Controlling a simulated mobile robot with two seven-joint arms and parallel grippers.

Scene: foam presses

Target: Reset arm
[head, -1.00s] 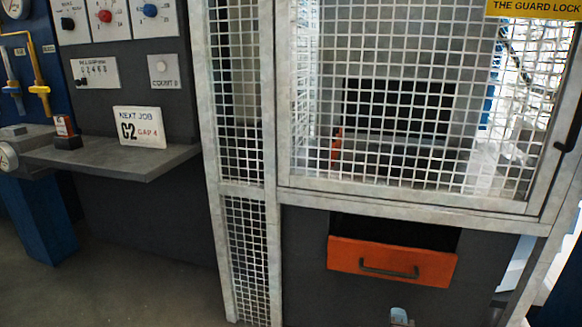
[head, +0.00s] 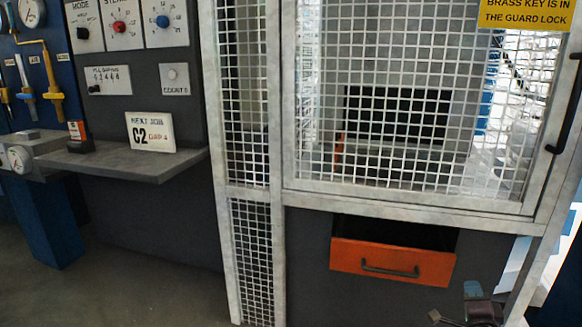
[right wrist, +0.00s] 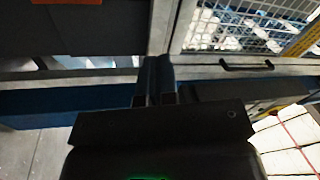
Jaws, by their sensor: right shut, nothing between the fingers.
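My right gripper (head: 437,317) shows at the bottom right of the head view, in front of the dark press panel and below the orange drawer (head: 390,261). In the right wrist view its two dark fingers (right wrist: 154,80) are together with nothing between them. Beyond the fingers are the grey press frame and the mesh door. My left gripper is not in view.
The mesh guard door (head: 415,201) has a black handle (head: 554,149) and a yellow sign (head: 530,14). The orange drawer stands out from the press. A shelf (head: 130,165) at left holds a "NEXT JOB C2" card (head: 150,132). Floor shows at lower left.

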